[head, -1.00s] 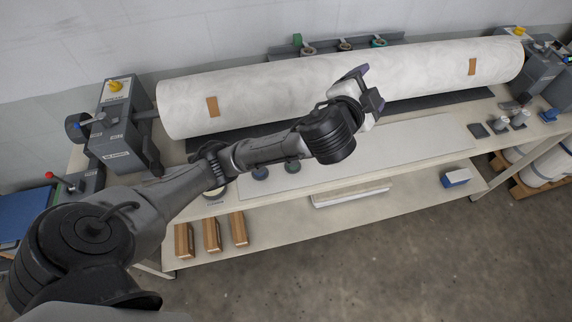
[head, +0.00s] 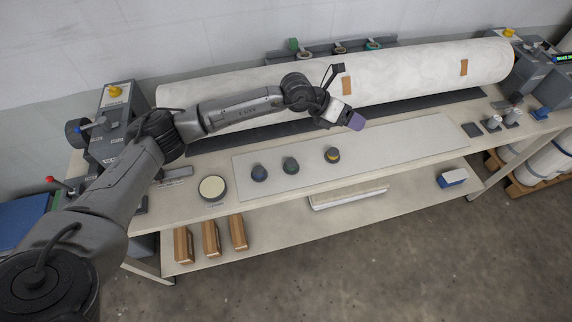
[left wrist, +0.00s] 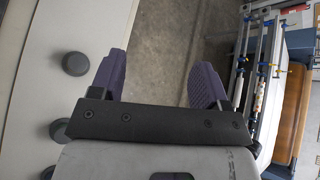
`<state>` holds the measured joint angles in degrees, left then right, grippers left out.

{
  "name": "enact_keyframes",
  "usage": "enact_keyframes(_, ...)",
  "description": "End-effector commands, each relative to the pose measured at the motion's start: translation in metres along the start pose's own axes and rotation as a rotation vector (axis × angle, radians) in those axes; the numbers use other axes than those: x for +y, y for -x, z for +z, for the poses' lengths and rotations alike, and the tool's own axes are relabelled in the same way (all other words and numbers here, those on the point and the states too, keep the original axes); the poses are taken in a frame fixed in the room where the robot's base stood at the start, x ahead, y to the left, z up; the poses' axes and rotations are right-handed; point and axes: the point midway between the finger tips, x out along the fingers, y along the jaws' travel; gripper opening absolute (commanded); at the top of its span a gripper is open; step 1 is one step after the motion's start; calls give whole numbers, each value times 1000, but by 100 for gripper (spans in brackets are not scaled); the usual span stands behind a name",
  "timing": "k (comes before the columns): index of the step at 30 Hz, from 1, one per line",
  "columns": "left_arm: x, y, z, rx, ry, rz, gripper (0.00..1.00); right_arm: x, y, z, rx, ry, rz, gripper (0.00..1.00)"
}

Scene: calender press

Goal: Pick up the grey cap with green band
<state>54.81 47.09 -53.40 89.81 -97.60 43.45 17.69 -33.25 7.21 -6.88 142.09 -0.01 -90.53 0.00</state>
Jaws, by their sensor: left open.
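Three small grey caps stand in a row on the pale board (head: 400,142) on the table. The middle one, the grey cap with green band (head: 291,166), has a dull green tint. The left cap (head: 259,173) looks bluish and the right cap (head: 332,155) has a yellow band. My left gripper (head: 352,120) is open and empty, above the board, right of and behind the green-banded cap. My right gripper is not visible.
A long white roll (head: 420,75) lies behind the board. A round pale-topped tin (head: 212,188) stands to its left. Grey blocks and small white-topped parts (head: 493,122) are at the right. Wooden blocks (head: 211,238) rest on the lower shelf. The board's right half is clear.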

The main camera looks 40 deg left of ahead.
Motion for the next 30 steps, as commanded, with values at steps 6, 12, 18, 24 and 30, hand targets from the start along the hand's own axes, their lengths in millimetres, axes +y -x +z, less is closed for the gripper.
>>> enact_keyframes(6, 64, 20, -56, 370, 11, 335, 69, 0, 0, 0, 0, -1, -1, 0)
enact_keyframes(12, 88, 52, -88, 607, 68, 550, 69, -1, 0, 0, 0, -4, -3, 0)
enact_keyframes(18, 92, 71, -106, 736, 135, 642, 69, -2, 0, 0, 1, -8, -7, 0)
enact_keyframes(24, 102, 63, -121, 745, 177, 666, 69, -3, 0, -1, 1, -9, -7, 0)
enact_keyframes(30, 119, 44, -144, 742, 176, 665, 69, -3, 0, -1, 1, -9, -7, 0)
